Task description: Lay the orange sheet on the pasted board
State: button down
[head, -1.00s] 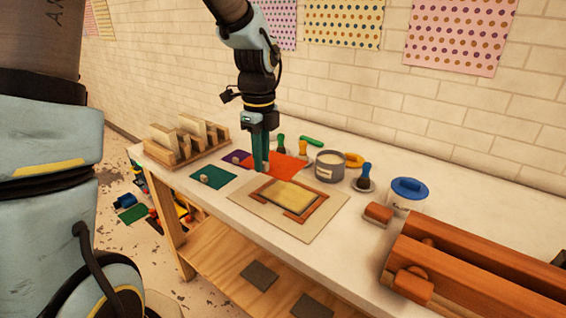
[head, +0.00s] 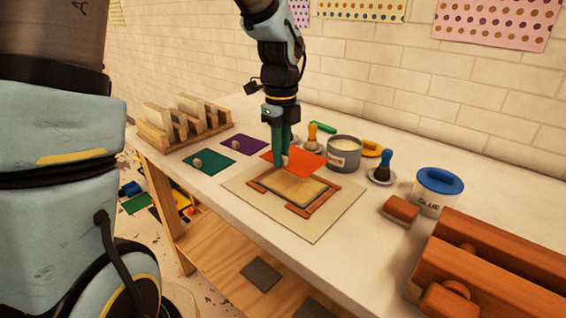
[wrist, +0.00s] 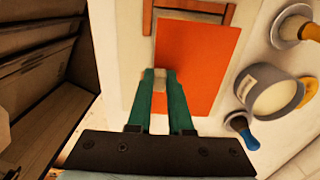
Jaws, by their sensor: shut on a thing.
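The orange sheet (head: 298,163) hangs from my gripper (head: 283,158), just above the back edge of the base mat. In the wrist view the sheet (wrist: 200,60) stretches out beyond the fingertips. My gripper (wrist: 160,85) is shut on the small pale knob on the sheet. The pasted board (head: 293,186), a yellowish panel, lies inside a brown corner frame (head: 322,200) on a pale mat (head: 250,205). The sheet overlaps the frame's far end in both views. I cannot tell whether it touches the frame.
Green (head: 209,163) and purple (head: 245,145) sheets with knobs lie to the left. A wooden rack (head: 180,130) stands behind them. A grey pot (head: 344,152), a blue-handled brush (head: 384,165), a glue tub (head: 438,190) and a brown block (head: 401,210) stand to the right.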

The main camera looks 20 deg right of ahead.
jog(key=b, duration=0.5)
send_over(281, 190)
jog(key=shift+s+f, duration=0.1)
jog(key=shift+f, duration=3.4)
jog(key=shift+f+p, duration=0.15)
jog(key=shift+p, duration=0.45)
jog(key=c, duration=0.8)
grip_release()
jog(key=shift+o, duration=0.6)
jog(key=shift+o, duration=1.2)
